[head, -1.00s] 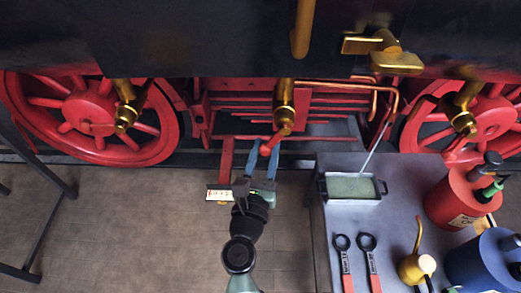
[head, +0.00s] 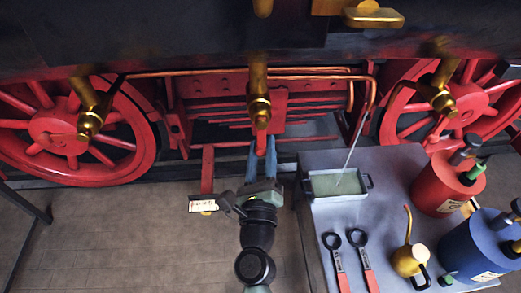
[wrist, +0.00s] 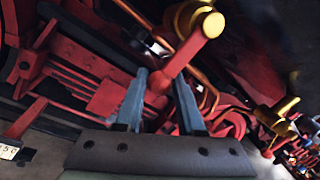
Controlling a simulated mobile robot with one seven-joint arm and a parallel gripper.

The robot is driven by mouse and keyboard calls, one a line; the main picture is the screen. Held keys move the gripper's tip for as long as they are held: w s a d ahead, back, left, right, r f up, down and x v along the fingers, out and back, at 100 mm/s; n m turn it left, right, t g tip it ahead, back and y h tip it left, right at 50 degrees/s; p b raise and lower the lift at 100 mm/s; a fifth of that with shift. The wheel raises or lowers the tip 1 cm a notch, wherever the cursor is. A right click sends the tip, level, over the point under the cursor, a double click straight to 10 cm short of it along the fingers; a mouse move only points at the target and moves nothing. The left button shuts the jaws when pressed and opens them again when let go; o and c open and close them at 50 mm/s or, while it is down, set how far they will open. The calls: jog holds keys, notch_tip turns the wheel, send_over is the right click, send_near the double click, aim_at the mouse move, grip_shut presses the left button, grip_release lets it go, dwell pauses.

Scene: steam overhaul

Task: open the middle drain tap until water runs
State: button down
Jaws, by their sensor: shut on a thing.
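The middle drain tap (head: 259,95) is brass and hangs below the dark cylinder, between two other brass taps. Its red lever (head: 261,143) points roughly straight down in the head view. My gripper (head: 260,150) comes from below, its two blue-grey fingers on either side of the lever and shut on it. In the wrist view, the red lever (wrist: 180,60) runs slanting from its round end at the tap down between the fingertips of my gripper (wrist: 160,86). I see no water stream at the tap; its outlet is partly hidden.
The left brass tap (head: 91,112) and right brass tap (head: 440,95) hang before red wheels. A grey bench (head: 385,210) stands close right of my arm, with a tray (head: 338,184), wrenches, an oil can and red and blue containers.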

jog(key=shift+a+r, duration=0.1)
jog(key=c, duration=0.5)
grip_release()
jog(key=shift+c, duration=0.2)
jog(key=s+a+f+b, duration=0.1)
jog(key=s+b, duration=0.3)
jog(key=s, duration=0.8)
jog(key=shift+s+a+f, duration=0.35)
jog(key=shift+f, duration=0.1)
